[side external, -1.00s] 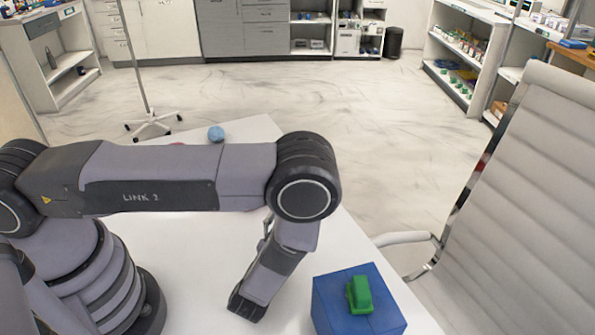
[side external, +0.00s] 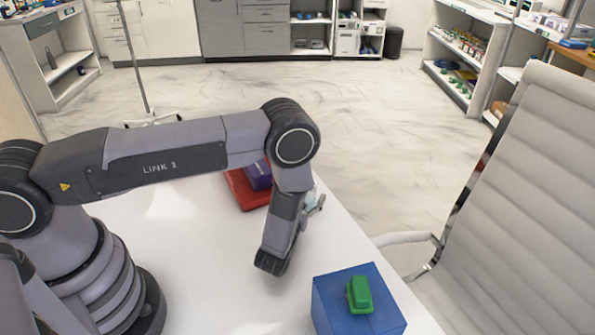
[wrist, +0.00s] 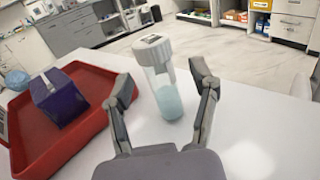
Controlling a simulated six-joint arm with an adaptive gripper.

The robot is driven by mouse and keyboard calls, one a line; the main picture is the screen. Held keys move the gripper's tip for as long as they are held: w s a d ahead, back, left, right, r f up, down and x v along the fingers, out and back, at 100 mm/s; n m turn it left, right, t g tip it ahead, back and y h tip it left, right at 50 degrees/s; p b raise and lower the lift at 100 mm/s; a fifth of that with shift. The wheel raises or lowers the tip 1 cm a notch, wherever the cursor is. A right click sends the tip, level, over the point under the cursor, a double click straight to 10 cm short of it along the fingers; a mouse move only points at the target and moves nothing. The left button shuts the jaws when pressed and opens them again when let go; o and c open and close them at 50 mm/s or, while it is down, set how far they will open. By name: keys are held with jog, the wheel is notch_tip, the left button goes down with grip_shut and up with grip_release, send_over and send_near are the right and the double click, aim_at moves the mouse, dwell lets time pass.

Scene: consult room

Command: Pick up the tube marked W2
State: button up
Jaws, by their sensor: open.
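A clear tube (wrist: 168,95) with a white cap and pale blue contents stands upright on the white table in the wrist view. A small dark-edged mark is on top of its cap, too small to read, so I cannot confirm W2. My gripper (wrist: 165,82) is open, its two fingers pointing toward the tube, one on each side of it in the picture. I cannot tell whether the tube is fully between the fingers; no contact shows. In the side view my gripper (side external: 316,206) is mostly behind my wrist, with a pale blue bit of the tube (side external: 309,197) beside it.
A red tray (wrist: 28,150) holding a purple box (wrist: 58,97) lies left of the tube. A light blue ball (wrist: 17,80) is beyond it. A blue box (side external: 335,312) with a green object (side external: 359,295) on top stands at the front right. A white chair (side external: 520,200) borders the table.

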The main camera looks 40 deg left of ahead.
jog(key=shift+x, duration=0.85)
jog(key=c, duration=1)
jog(key=shift+o, duration=0.2)
jog(key=shift+r, duration=0.1)
